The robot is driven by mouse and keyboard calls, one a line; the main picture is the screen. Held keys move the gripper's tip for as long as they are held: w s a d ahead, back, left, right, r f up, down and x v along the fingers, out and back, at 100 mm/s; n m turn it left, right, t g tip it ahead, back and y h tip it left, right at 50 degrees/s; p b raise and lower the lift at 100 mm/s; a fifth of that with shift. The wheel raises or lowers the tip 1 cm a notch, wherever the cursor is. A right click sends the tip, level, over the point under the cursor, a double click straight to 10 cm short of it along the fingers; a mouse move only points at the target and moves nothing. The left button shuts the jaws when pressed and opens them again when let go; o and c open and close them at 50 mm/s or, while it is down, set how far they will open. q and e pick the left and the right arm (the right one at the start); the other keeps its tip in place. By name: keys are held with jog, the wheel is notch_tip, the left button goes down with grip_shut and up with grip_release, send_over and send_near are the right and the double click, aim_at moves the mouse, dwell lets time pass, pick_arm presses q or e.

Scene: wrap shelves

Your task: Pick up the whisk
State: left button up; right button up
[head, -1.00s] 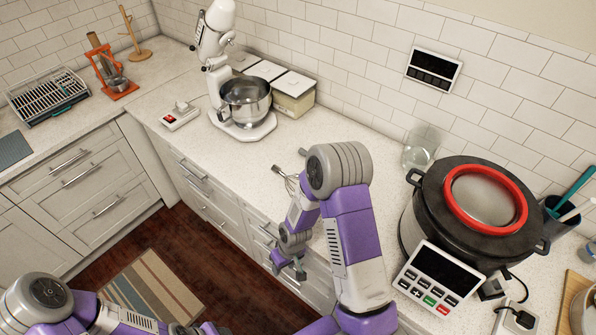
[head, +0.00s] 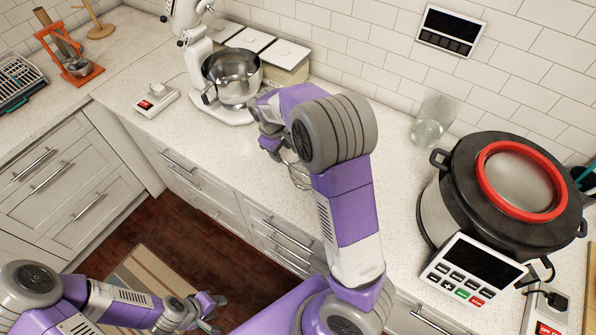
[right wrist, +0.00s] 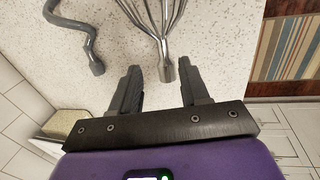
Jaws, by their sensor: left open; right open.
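The whisk (head: 299,176) is a metal wire whisk lying on the counter, mostly hidden behind my right arm in the head view. In the right wrist view the whisk (right wrist: 166,66) has its stem end pointing toward my gripper and its wires fanning away. My right gripper (right wrist: 161,78) is open, with the stem end between the two fingertips in that view; I see no contact. In the head view my right gripper (head: 268,143) is over the counter near the mixer. My left gripper (head: 214,308) is open and empty, low in front of the cabinets.
A grey curved hook (right wrist: 80,30) lies beside the whisk. The stand mixer's steel bowl (head: 232,78) and white-lidded boxes (head: 270,50) stand behind. A glass jar (head: 432,122) and a large cooker (head: 500,205) are at right. The counter's front edge is close.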

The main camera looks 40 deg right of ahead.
aim_at(286, 162)
jog(key=f, duration=0.4)
jog(key=d+f, duration=0.1)
jog(key=f, duration=0.2)
jog(key=shift+s+b, duration=0.3)
jog(key=shift+s, duration=0.1)
grip_shut()
